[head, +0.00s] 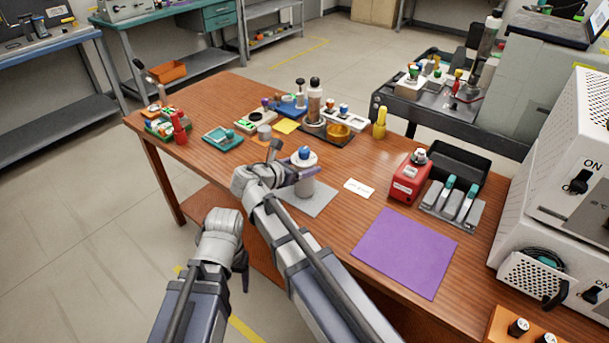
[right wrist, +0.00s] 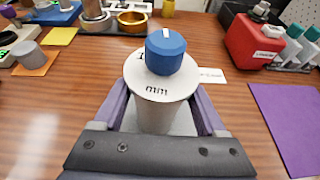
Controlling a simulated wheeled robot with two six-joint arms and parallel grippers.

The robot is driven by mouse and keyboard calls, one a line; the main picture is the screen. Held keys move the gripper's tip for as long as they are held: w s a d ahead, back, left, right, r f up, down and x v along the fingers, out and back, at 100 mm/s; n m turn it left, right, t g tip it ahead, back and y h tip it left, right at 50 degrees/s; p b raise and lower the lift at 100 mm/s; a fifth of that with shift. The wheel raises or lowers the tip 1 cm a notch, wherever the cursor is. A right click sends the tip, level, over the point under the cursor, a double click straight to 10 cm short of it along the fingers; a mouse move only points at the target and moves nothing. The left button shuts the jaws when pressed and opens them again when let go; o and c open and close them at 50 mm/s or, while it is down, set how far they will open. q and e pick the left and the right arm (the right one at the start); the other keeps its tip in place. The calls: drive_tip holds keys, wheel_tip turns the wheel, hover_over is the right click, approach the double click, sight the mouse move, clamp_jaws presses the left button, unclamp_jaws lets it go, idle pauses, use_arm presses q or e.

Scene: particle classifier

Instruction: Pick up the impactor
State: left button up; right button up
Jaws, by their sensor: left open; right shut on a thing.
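The impactor is a pale grey cylinder (head: 304,185) with a wide white top marked "mm" and a blue knob; it also shows in the right wrist view (right wrist: 160,88). It stands upright over a grey mat (head: 318,199); I cannot tell whether its base touches the mat. My right gripper (head: 303,175) is shut on the impactor, its two purple fingers on either side of the cylinder below the top. My left gripper (head: 245,278) is low in front of the table edge, open and mostly hidden by its own wrist; nothing shows in it.
A small white label card (head: 359,188) lies right of the impactor, with a purple mat (head: 405,252) beyond it. A red box (head: 408,177) and a grey rack (head: 452,212) stand further right. Several bottles and small trays fill the table's back. A white oven (head: 555,190) bounds the right.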

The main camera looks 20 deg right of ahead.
clamp_jaws()
idle(0.3)
drive_tip(key=shift+r, duration=0.1)
wheel_tip(320, 180, up, 10)
drive_tip(key=p, duration=1)
